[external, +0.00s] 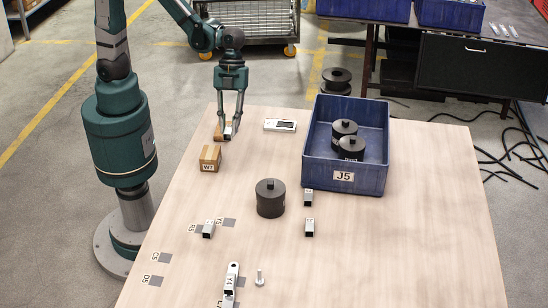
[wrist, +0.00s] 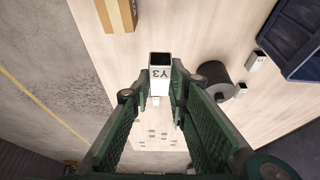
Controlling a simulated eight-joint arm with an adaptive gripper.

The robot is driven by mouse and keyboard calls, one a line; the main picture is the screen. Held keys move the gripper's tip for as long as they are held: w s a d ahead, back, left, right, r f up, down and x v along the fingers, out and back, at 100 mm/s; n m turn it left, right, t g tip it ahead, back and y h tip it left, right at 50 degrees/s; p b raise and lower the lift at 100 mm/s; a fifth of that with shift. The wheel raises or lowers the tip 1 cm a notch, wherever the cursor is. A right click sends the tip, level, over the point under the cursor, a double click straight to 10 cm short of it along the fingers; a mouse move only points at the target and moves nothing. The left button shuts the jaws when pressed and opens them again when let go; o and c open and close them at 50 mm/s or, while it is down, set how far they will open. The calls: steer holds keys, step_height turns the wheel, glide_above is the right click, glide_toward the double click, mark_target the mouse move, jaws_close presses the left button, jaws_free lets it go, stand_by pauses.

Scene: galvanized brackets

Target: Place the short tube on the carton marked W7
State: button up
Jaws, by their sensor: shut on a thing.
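My gripper (external: 231,128) is shut on a short square metal tube (external: 228,132), above the far left part of the table. In the wrist view the tube (wrist: 160,66) shows its open end and a Y3 label, between the two fingers (wrist: 159,88). The carton marked W7 (external: 210,160) is a small brown box on the table, just nearer the external camera than the gripper. Another brown piece (external: 218,133) shows close beside the gripper, partly hidden. A brown carton (wrist: 117,14) shows at the top of the wrist view; its label is not visible there.
A blue bin J5 (external: 318,172) with black round weights stands to the right. A black knobbed cylinder (external: 270,200) stands mid-table. Small square tubes (external: 308,198), a Y4 bracket (external: 231,282) and a bolt (external: 259,279) lie nearer. A white device (external: 280,125) lies near the far edge.

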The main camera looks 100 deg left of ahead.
glide_above(209, 154)
steer(key=a, duration=0.2)
steer(key=shift+d+f, duration=0.15)
steer(key=shift+f, duration=0.35)
steer(key=shift+f, duration=0.1)
steer(key=shift+f+b, duration=1.1)
steer(key=shift+f, duration=1.75)
steer(key=shift+f, duration=0.1)
steer(key=shift+f+b, duration=0.8)
steer(key=shift+f, duration=1.15)
steer(key=shift+f, duration=0.2)
steer(key=o, duration=0.9)
steer(key=shift+r, duration=0.25)
